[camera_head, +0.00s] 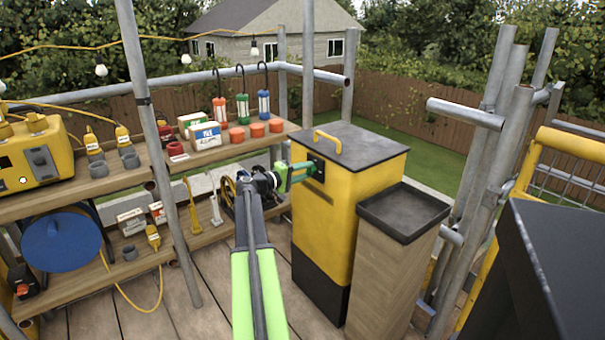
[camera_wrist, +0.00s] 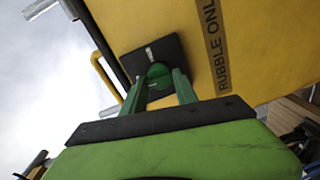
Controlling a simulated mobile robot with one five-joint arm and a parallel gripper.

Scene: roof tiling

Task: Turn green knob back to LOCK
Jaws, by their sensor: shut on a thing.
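The green knob (camera_wrist: 159,76) sits on a dark square plate (camera_wrist: 172,52) on the side of a yellow box (camera_head: 373,205). My gripper (camera_wrist: 160,84) is shut on the knob, with a green finger on each side of it in the wrist view. In the head view my gripper (camera_head: 303,171) reaches the box's upper left side, and the fingers hide most of the knob. A small pale mark (camera_wrist: 149,52) shows on the plate beside the knob. No LOCK lettering can be read in either view.
The yellow box has a grey lid (camera_head: 350,146) with a yellow handle (camera_head: 327,136). A wooden bin (camera_head: 385,270) with a dark top stands close on its right. Scaffold poles (camera_head: 480,190) stand at right.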

